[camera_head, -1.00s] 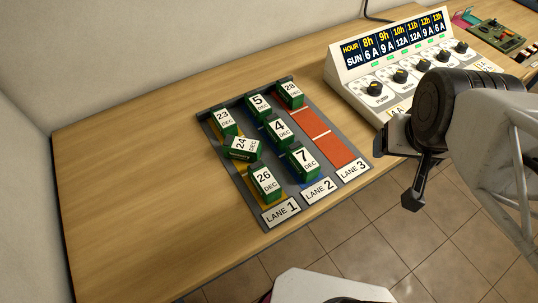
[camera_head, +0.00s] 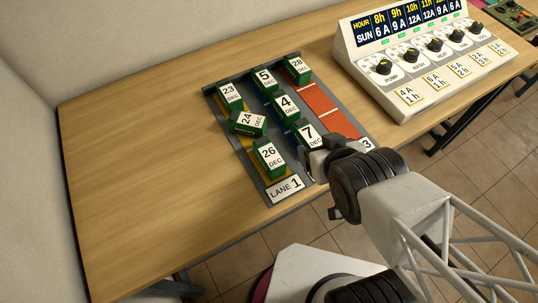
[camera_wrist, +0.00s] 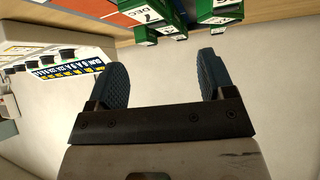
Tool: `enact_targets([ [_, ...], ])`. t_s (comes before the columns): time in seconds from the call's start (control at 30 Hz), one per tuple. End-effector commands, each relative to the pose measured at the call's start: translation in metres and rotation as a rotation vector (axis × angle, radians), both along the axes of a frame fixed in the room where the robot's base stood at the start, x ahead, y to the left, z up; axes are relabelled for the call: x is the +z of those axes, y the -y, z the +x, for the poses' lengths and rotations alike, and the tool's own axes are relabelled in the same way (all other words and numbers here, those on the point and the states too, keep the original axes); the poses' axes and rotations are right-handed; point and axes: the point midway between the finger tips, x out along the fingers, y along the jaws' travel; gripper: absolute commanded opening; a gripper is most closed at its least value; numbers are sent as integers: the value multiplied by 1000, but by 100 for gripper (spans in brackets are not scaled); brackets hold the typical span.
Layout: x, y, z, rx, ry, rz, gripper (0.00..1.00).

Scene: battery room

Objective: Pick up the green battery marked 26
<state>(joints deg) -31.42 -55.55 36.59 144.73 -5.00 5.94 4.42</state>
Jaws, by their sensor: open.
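The green battery marked 26 DEC (camera_head: 268,159) stands at the front of lane 1 on the grey lane tray (camera_head: 211,92), in the head view. My gripper (camera_head: 316,160) is just right of it, beside the battery marked 7 (camera_head: 307,136) and partly in front of it. In the wrist view my gripper (camera_wrist: 163,85) is open, with nothing between its two dark pads. Green batteries (camera_wrist: 139,16) show upside down at the top of that view; I cannot tell whether 26 is among them.
Batteries 23 (camera_head: 230,94), 24 (camera_head: 247,123), 5 (camera_head: 265,81), 4 (camera_head: 286,106) and 28 (camera_head: 298,68) stand on the tray; 24 sits askew. A control panel (camera_head: 430,57) is at the back right. The wooden table (camera_head: 140,140) is clear left of the tray.

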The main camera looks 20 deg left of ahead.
Motion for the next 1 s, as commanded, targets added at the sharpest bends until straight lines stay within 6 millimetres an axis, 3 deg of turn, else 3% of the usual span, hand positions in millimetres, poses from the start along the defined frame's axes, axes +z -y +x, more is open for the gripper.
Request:
enact_targets([
  [0.3, -29, -40, -27, 154, 112, 91, 76],
  [0.5, -40, -55, -40, 217, 156, 136, 76],
  [1.0, -44, -59, -44, 238, 172, 151, 76],
])
